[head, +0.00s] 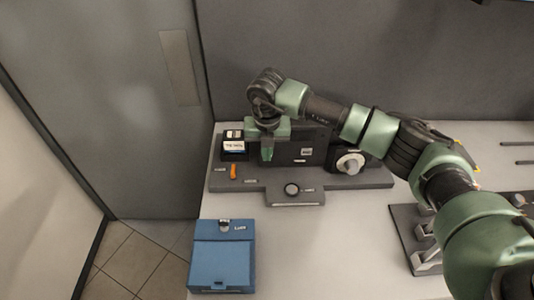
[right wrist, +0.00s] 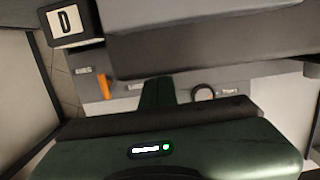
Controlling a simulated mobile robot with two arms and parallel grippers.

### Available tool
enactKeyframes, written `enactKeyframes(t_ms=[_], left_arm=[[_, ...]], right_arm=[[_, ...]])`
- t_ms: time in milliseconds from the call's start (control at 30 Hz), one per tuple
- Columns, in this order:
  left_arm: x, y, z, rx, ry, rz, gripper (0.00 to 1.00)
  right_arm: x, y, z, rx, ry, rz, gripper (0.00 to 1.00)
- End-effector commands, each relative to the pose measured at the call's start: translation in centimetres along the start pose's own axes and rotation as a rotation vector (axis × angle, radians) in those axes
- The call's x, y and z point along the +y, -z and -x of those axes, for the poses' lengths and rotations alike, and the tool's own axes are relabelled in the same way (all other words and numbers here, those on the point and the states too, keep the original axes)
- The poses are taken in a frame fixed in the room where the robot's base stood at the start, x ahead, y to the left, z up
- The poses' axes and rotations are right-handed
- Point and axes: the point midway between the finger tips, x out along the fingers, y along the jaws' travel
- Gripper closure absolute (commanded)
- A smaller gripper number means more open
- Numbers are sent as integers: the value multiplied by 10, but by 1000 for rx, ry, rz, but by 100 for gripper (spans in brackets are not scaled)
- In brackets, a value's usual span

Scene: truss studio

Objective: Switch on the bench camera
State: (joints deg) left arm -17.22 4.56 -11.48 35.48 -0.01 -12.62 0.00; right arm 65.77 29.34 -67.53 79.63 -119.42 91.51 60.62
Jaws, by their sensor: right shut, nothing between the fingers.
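The bench camera (head: 318,147) is a dark grey box on a grey base plate (head: 345,182) at the back of the bench. An orange lever (head: 233,172) stands at the plate's left. A round button (head: 291,189) sits on the front tab. The orange lever (right wrist: 104,86) and the round button (right wrist: 204,94) also show in the right wrist view, on either side of the finger. My right gripper (head: 267,154) is shut and empty, pointing down in front of the camera's left part, between lever and button. Whether it touches anything, I cannot tell. My left gripper is out of view.
A small black labelled box (head: 234,145) stands on the plate's left end, a pale round dial (head: 350,162) at its right. A blue lidded box (head: 222,257) sits at the front left. A grey rack (head: 424,240) stands right. The bench middle is clear.

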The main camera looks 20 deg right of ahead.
Motion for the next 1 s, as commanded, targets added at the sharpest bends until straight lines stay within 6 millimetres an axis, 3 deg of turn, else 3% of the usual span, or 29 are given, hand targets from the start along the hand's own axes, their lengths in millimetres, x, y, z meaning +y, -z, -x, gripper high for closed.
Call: enactKeyframes(t_ms=[67, 700, 1000], left_arm=[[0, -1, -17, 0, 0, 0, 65], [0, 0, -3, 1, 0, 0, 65], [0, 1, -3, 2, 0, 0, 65]], right_arm=[[0, -2, -9, -38, 1, 2, 100], [0, -5, 14, -36, 1, 0, 100], [0, -6, 15, -38, 1, -1, 100]])
